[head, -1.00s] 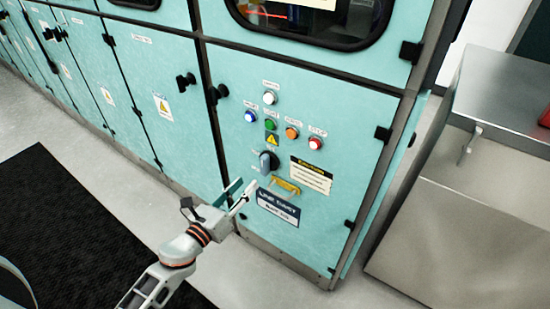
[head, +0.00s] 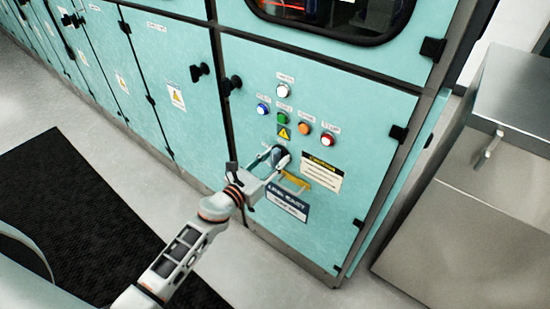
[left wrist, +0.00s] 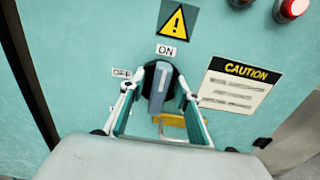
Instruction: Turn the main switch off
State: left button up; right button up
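The main switch (left wrist: 159,92) is a grey-blue rotary handle on a dark round base on the teal cabinet door. In the left wrist view its handle stands about upright below the ON label (left wrist: 166,50), with the OFF label (left wrist: 122,73) to its left. My left gripper (left wrist: 162,88) is open, with one finger on each side of the handle; I cannot tell whether either touches it. In the head view the left gripper (head: 282,168) covers part of the switch (head: 279,155). My right gripper is not in view.
A yellow handle-like piece (left wrist: 174,128) sits just below the switch. Several coloured buttons, including a red one (head: 327,140), are above. A caution label (head: 322,173) is to the right. A steel cabinet (head: 470,200) stands further right.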

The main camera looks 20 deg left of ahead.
pick_arm(q)
grip_shut()
